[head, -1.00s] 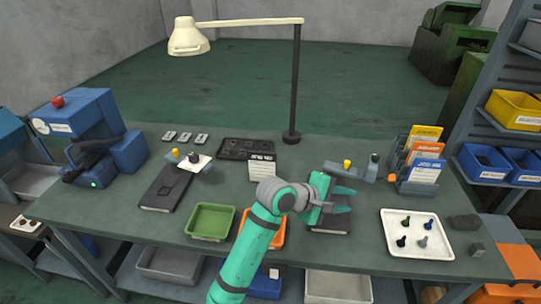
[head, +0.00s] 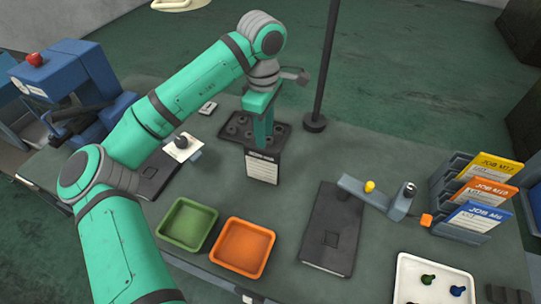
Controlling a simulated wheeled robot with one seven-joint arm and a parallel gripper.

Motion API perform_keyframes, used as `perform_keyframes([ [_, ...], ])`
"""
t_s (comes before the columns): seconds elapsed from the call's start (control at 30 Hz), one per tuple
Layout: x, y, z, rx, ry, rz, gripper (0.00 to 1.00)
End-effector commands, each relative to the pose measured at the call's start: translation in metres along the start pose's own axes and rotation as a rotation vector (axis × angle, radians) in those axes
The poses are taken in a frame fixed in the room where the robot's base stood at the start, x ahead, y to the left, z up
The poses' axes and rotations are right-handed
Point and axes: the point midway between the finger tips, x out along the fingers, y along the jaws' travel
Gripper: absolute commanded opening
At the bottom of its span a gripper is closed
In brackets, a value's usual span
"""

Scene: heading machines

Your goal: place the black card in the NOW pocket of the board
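A white card with a black header (head: 262,167) stands upright in the middle of the table, just in front of a black tray. My gripper (head: 264,146) points down at the card's top edge, its fingers seen nearly edge-on. I cannot tell whether they are closed on the card. A stepped rack (head: 453,229) at the right, which may be the board, holds a yellow card (head: 499,165), an orange card (head: 490,190) and a blue card (head: 479,217). No NOW label is readable.
The black tray (head: 233,128) and a lamp pole (head: 318,80) stand behind. Green (head: 187,224) and orange (head: 243,247) trays lie in front. A dark folder (head: 332,230) and a grey fixture (head: 380,196) lie between the card and rack.

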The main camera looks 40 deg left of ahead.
Motion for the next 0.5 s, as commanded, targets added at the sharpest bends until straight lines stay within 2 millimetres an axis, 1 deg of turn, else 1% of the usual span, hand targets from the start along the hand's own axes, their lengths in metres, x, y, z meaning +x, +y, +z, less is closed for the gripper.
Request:
perform_keyframes([
  [0.3,0.042,-0.002,-0.002,-0.003,0.004,-0.005,0.30],
  [0.5,0.055,-0.002,-0.002,-0.001,0.003,-0.003,0.30],
])
